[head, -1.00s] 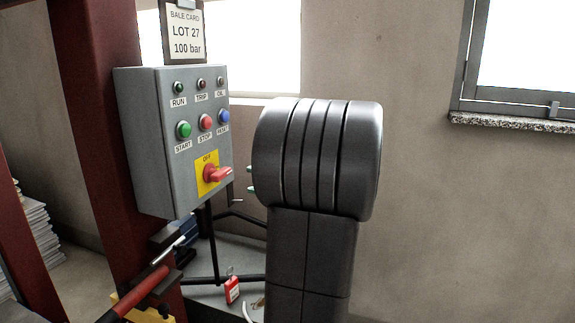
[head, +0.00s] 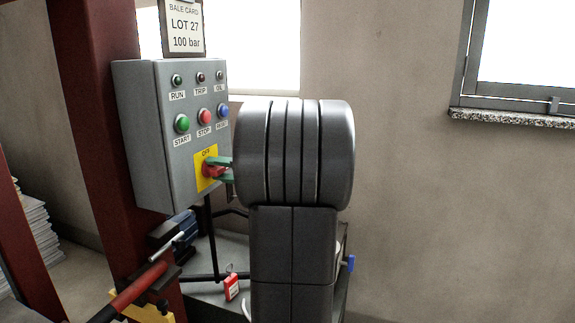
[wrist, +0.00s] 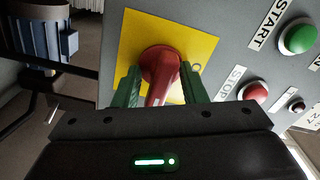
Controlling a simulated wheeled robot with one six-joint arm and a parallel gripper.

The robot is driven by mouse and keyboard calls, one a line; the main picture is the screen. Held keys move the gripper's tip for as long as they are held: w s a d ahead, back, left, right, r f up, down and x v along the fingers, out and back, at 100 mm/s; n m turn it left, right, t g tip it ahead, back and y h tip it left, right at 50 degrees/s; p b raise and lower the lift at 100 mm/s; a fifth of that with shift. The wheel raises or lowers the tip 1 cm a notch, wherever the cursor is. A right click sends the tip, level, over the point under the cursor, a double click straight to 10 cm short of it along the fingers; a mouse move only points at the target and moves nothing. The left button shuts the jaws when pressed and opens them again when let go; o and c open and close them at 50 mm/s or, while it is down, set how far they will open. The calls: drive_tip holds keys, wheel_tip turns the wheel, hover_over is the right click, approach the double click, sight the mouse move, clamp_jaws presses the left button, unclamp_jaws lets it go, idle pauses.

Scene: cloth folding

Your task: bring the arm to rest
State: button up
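The grey control box (head: 150,140) hangs on the red post in the head view. Its red rotary switch (head: 210,171) sits on a yellow plate (head: 205,158) marked OFF. My gripper (head: 226,170) is at the switch, its green fingers above and below the red handle. In the wrist view the handle (wrist: 160,72) stands between my two fingers (wrist: 161,88). The fingers are apart, with a narrow gap to the handle's grip on each side. My dark arm hides the area right of the box in the head view.
START (head: 182,124) and STOP (head: 204,116) buttons sit just above the switch. The red post (head: 95,130) stands left. The wall at right (head: 430,200) is clear.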

drive_tip(key=n, duration=0.4)
drive_tip(key=shift+b, duration=0.3)
drive_tip(key=shift+r, duration=0.1)
